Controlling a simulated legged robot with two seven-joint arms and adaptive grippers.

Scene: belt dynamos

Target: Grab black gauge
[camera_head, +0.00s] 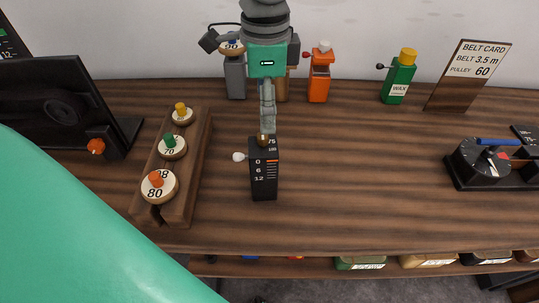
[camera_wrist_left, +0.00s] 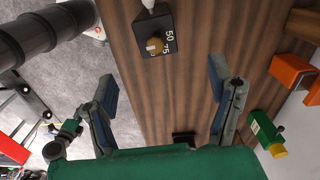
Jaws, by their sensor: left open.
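The black gauge (camera_head: 264,175) stands upright on the wooden bench in the middle of the head view. It has white numbers, an orange mark, a brass top and a white knob on its left side. In the left wrist view the gauge (camera_wrist_left: 170,45) shows from above, at the top of the picture. My left gripper (camera_head: 267,118) hangs behind and above it, one finger overlapping near its brass top. The wrist view shows this gripper (camera_wrist_left: 163,84) open, fingers wide apart and nothing between them. Contact with the gauge cannot be told. My right gripper is not in view.
A wooden rack (camera_head: 199,152) with numbered discs stands left of the gauge. A black dial device (camera_head: 483,163) sits far right. The bench right of the gauge is clear.

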